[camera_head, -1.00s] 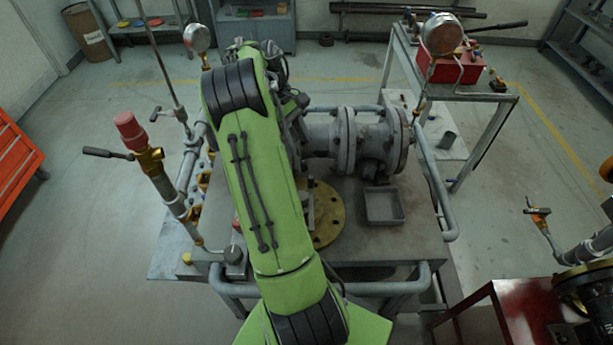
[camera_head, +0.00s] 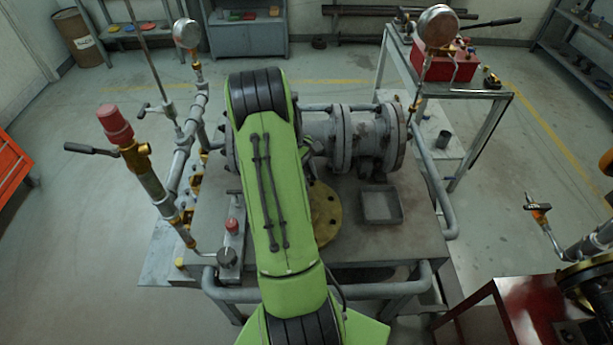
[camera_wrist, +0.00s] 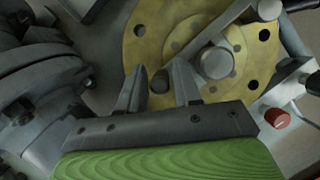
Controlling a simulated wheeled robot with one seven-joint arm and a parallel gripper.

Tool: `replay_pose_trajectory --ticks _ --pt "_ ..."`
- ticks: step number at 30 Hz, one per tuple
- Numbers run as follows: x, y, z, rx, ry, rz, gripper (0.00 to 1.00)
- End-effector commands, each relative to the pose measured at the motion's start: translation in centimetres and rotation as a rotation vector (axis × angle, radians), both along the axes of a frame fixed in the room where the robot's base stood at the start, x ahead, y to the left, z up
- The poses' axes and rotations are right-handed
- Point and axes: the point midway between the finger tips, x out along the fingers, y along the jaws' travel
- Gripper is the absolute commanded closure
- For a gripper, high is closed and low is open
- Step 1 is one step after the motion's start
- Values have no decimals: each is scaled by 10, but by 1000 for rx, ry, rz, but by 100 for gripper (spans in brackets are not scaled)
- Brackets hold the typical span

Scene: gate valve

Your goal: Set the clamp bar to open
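In the wrist view, a grey bar (camera_wrist: 232,30) with a round boss on it reaches over a yellow flange disc (camera_wrist: 146,24); I take it to be the clamp bar, though I cannot be sure. My gripper (camera_wrist: 160,78) is open, its two pale fingers pointing at the disc's lower left edge. The bar's boss is just right of the fingers, and nothing shows held between them. In the head view the yellow disc (camera_head: 326,212) lies on the bench, partly behind my green arm. My gripper and the bar are hidden there.
A block with a red knob (camera_head: 232,226) stands left of my arm; the knob also shows in the wrist view (camera_wrist: 277,117). A large flanged grey pipe (camera_head: 343,140) crosses behind the disc. A shallow grey tray (camera_head: 381,222) sits right of it. A red-capped pipe (camera_head: 115,123) rises at left.

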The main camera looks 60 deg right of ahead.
Motion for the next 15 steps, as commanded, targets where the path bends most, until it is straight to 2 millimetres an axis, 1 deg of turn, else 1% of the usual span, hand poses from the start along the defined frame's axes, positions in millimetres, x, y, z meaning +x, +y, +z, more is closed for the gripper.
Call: replay_pose_trajectory --ticks 1,6,15 --pt "0 0 0 0 0 0 75" --pt "0 0 0 0 0 0 100" --pt "0 0 1 0 0 -1 100"
